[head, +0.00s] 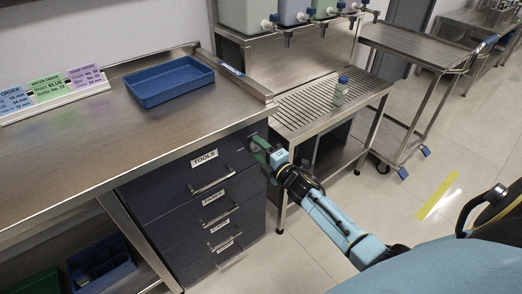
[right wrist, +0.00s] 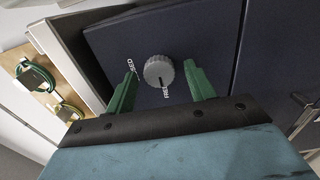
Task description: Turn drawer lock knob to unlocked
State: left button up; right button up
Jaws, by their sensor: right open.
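The grey ribbed lock knob (right wrist: 159,71) sits on the dark drawer front in the right wrist view. A FREE label (right wrist: 166,92) is beside it, and another label (right wrist: 130,62) on its left is hard to read. A dark mark on the knob appears to lie on the side toward FREE. My right gripper (right wrist: 160,85) is open, with one green finger on each side of the knob and visible gaps. In the head view my right gripper (head: 262,150) is at the right end of the top drawer, labelled TOOLS (head: 204,157). My left gripper is not in view.
The steel worktop (head: 120,120) holds a blue tray (head: 170,80) and a sign strip (head: 55,97). Drawer handles (head: 213,181) stick out from the cabinet.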

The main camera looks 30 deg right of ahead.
jog(key=shift+s, duration=0.45)
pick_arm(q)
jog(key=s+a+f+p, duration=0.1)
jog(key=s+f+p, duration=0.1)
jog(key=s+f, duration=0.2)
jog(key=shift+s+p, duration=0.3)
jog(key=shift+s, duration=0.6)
pick_arm(e)
jog(key=s+d, duration=0.1)
jog(key=s, duration=1.1)
jog(key=shift+s, duration=0.2)
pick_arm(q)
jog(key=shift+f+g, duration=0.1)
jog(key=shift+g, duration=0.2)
